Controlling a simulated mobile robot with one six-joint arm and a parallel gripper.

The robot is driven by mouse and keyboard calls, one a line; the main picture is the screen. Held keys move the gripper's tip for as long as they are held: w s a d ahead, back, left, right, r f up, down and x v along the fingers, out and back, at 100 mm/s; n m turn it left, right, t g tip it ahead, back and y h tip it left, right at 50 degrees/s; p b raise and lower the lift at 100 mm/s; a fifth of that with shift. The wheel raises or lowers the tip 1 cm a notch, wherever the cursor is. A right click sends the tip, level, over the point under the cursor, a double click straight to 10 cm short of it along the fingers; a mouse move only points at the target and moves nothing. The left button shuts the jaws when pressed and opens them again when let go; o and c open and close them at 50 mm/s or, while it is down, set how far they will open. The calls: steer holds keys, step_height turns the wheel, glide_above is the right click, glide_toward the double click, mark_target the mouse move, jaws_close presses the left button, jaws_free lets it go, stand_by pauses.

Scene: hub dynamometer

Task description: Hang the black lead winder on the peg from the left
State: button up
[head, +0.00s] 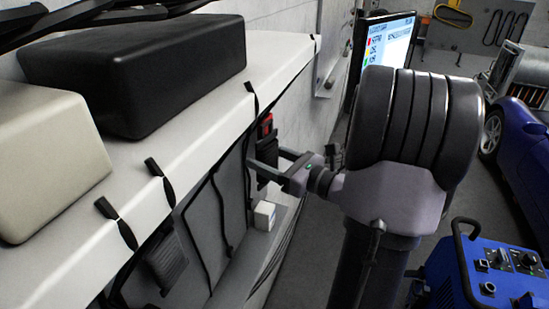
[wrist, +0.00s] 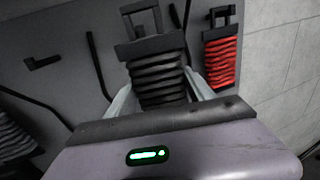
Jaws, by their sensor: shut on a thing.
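The black lead winder (wrist: 158,80) is upright between the two fingers of my gripper (wrist: 160,90) in the wrist view, its open handle frame at the top. My gripper is shut on it. In the head view my gripper (head: 275,162) reaches left to the panel under the shelf, with the black winder (head: 267,152) at its fingers. An L-shaped peg (wrist: 42,62) with nothing on it stands out from the grey panel, left of the winder. I cannot tell whether the winder's frame still rests on a peg behind it.
A red winder (wrist: 220,62) hangs close on the right. A dark grey winder (wrist: 14,140) is at the lower left. Black cords cross the panel (wrist: 75,90). In the head view, a white shelf (head: 190,140) overhangs the panel, and a small white box (head: 265,215) sits below.

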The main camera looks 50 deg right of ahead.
steer(key=shift+w+a+f, duration=0.2)
steer(key=shift+w+a, duration=0.25)
steer(key=shift+w, duration=0.5)
steer(key=shift+w+a+f, duration=0.25)
steer(key=shift+w+a, duration=0.15)
steer(key=shift+w, duration=0.6)
steer(key=shift+w+a+f, duration=0.2)
steer(key=shift+w+a, duration=0.25)
steer(key=shift+w, duration=0.5)
steer(key=o, duration=1.7)
steer(key=shift+d+f, duration=0.1)
steer(key=shift+d, duration=0.1)
steer(key=shift+a, duration=0.15)
